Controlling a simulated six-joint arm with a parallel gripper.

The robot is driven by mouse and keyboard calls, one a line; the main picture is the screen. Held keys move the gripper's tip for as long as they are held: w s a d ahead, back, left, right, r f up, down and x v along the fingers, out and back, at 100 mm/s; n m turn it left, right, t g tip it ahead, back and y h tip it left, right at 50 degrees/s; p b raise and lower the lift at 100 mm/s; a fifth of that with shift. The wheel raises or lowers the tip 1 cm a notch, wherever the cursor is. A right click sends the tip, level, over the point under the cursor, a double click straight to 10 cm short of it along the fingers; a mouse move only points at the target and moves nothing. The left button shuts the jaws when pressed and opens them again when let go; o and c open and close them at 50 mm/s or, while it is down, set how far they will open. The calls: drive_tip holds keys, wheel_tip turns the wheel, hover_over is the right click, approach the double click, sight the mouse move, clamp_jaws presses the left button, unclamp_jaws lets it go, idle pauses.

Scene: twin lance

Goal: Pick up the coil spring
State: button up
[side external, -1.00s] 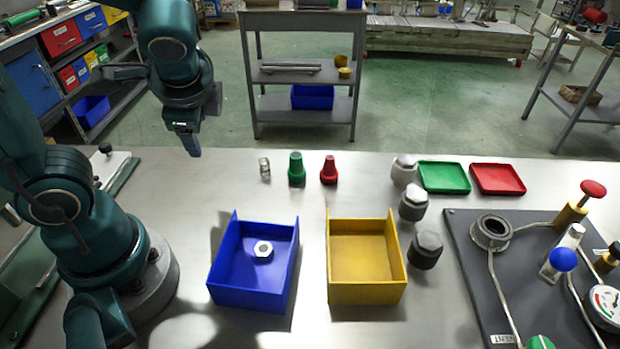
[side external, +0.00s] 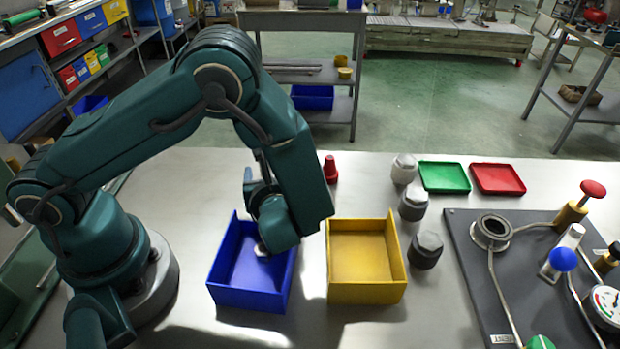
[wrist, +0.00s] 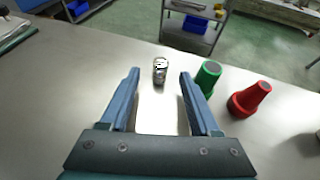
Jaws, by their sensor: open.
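The coil spring (wrist: 160,70) stands upright on the metal table in the wrist view, a small silvery coil. My gripper (wrist: 160,75) is open, with its two blue fingers spread apart. The spring shows between and just beyond the fingertips, with nothing held.
A green cone-shaped part (wrist: 208,76) stands close to the right finger, with a red one (wrist: 249,98) further right. In the side external view a blue bin (side external: 226,268) and a yellow bin (side external: 366,292) stand in front. Table left of the spring is clear.

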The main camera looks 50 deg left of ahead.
drive_tip(key=shift+x, duration=2.45)
clamp_jaws()
